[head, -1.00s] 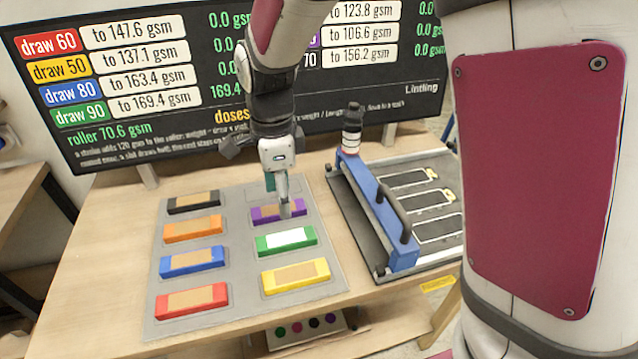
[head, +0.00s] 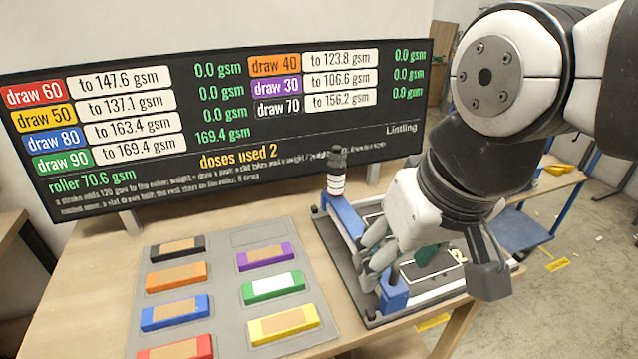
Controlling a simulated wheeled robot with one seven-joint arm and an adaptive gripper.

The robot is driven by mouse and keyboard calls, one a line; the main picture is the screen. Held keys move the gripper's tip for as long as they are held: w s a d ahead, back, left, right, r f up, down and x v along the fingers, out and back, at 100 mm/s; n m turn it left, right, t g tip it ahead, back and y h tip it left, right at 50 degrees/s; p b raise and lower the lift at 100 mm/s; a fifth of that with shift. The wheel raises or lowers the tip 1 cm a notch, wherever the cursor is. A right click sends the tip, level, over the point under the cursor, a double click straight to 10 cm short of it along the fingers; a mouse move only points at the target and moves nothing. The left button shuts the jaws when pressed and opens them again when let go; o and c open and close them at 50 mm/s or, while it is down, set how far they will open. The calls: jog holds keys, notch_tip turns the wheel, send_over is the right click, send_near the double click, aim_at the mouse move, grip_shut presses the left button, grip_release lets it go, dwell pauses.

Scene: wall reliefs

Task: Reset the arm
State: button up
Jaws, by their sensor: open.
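My arm reaches in from the upper right and hides part of the device. Whether the fingers touch the device, I cannot tell.
Colored blocks lie on the grey mat (head: 222,258), among them a purple block (head: 265,257) and a green block with a white top (head: 273,288). A second table (head: 545,185) is at the right.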

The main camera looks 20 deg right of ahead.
jog(key=shift+s+d+f+n, duration=0.1)
jog(key=shift+s+d+n, duration=0.05)
jog(key=shift+s+n, duration=0.4)
jog(key=shift+r+p, duration=0.6)
jog(key=shift+r, duration=0.2)
